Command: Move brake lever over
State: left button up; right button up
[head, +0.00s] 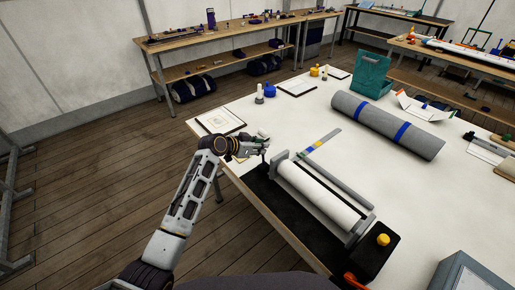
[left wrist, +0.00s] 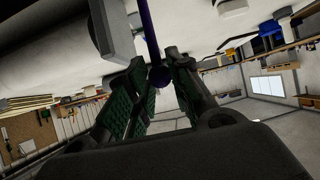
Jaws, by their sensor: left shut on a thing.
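The brake lever shows in the left wrist view as a dark purple rod with a ball end (left wrist: 148,30). My left gripper (left wrist: 157,80) has its two green-padded fingers on either side of the ball and is shut on it. In the head view my left gripper (head: 262,147) is at the far left end of the roller machine (head: 320,194), and the lever is mostly hidden there. The machine has a white roll between grey end plates on a black base, with a yellow knob (head: 383,239) at its near end. My right gripper is not in view.
The machine stands along the left edge of a white table (head: 430,200). A grey roll with blue bands (head: 385,124), a teal bin (head: 371,74), a framed sheet (head: 220,121) and a blue pot (head: 270,90) are on it. A marked strip (head: 322,141) lies beyond the machine.

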pick_arm(q)
jog(key=shift+w+d+r, duration=0.2)
dwell(0.3)
jog(key=shift+w+d+b, duration=0.4)
jog(key=shift+w+d, duration=0.1)
jog(key=shift+d, duration=0.2)
jog(key=shift+r, duration=0.1)
jog(key=o, duration=0.9)
jog(key=shift+c, duration=0.2)
jog(key=shift+s+a, duration=0.2)
jog(key=shift+a, duration=0.1)
jog(key=v, duration=1.1)
jog(key=shift+r, duration=0.1)
